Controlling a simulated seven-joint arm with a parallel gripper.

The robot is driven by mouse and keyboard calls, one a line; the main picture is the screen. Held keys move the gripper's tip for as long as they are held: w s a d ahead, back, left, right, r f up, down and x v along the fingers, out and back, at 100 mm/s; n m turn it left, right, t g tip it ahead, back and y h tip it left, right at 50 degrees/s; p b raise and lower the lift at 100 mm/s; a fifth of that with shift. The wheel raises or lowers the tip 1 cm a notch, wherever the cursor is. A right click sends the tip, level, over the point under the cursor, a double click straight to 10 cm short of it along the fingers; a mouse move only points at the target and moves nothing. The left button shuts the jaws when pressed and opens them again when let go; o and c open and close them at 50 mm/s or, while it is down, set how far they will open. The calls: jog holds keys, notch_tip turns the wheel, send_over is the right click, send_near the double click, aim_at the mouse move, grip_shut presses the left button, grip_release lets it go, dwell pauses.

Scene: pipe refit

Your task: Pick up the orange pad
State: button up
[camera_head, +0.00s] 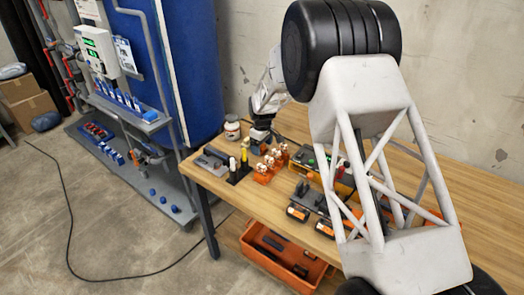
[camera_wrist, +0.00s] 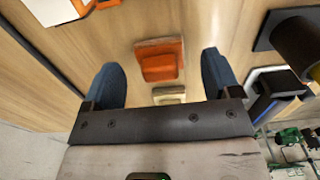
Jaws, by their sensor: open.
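The orange pad (camera_wrist: 160,60) shows in the wrist view as a small orange block on the wooden table, with a paler, brownish edge along its top. My gripper (camera_wrist: 160,72) is open, its two blue-grey fingers standing apart on the left and right of the pad in the picture. No finger visibly touches it. The height of the fingers above the table is hard to tell. In the head view I cannot pick out the pad for certain. My arm hides a large part of the table there.
A pale block (camera_wrist: 168,96) lies near the pad, partly hidden by my gripper. A dark cylinder (camera_wrist: 300,45) and a black box (camera_wrist: 275,100) stand to the right. In the head view, the wooden table (camera_head: 222,190) holds several tools. An orange bin (camera_head: 262,262) sits below.

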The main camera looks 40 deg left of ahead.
jog(key=shift+f, duration=0.45)
jog(key=c, duration=1)
jog(key=shift+r, duration=0.1)
jog(key=shift+r, duration=4.95)
